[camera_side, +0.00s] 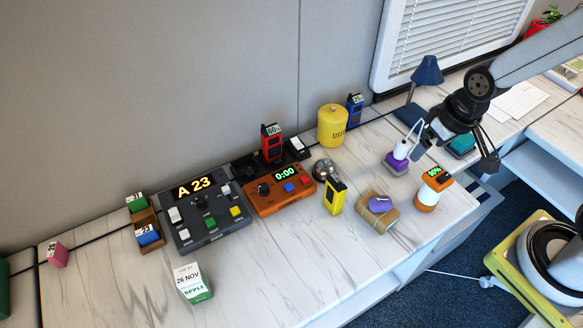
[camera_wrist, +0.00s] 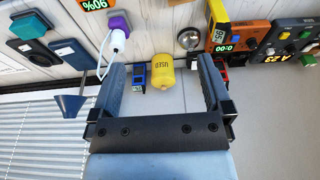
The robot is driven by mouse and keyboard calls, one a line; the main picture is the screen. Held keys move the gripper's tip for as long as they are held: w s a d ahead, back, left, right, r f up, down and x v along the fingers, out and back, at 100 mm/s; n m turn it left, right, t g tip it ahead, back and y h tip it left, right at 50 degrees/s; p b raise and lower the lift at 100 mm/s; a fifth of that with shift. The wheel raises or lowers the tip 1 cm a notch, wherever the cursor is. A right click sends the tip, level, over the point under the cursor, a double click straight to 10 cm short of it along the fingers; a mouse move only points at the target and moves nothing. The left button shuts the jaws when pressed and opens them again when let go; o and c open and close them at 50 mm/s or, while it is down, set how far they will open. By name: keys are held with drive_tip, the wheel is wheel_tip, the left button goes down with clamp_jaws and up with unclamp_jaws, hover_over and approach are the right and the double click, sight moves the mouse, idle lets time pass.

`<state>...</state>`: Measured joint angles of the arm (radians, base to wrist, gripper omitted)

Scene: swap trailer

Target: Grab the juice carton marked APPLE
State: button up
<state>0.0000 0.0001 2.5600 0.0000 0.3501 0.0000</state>
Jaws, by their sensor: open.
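The juice carton (camera_side: 193,284) is white with a green band reading APPLE and a "26 NOV" date. It stands on the desk at the front left in the side view. I do not see it in the wrist view. My gripper (camera_side: 453,158) is at the far right end of the desk in the side view, well away from the carton. Its jaws are apart with nothing held. In the wrist view, my gripper (camera_wrist: 160,66) has open space between its fingers, with a yellow canister and a blue device beyond.
A dark console (camera_side: 205,218) and an orange timer box (camera_side: 278,193) stand behind the carton. The yellow USED canister (camera_side: 332,126), a blue lamp (camera_side: 427,72), a yellow device (camera_side: 335,197) and a brown roll (camera_side: 377,213) stand farther right. Bare desk lies right of the carton.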

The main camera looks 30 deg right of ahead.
drive_tip(key=w+a+f+n+t+y, duration=0.2)
drive_tip(key=w+a+n, duration=0.2)
drive_tip(key=w+a, duration=0.45)
drive_tip(key=w+a+f+n+t+y, duration=0.2)
drive_tip(key=w+a+f+n+t, duration=0.15)
drive_tip(key=w+a, duration=0.55)
drive_tip(key=n+g+y, duration=0.7)
drive_tip(key=n+y, duration=0.2)
approach(200, 270)
drive_tip(key=shift+t, duration=0.25)
drive_tip(key=x, duration=0.5)
drive_tip(key=shift+s+r, duration=0.1)
drive_tip(key=shift+r, duration=0.05)
drive_tip(key=shift+x, duration=1.3)
drive_tip(key=shift+a, duration=0.15)
drive_tip(key=shift+x, duration=2.5)
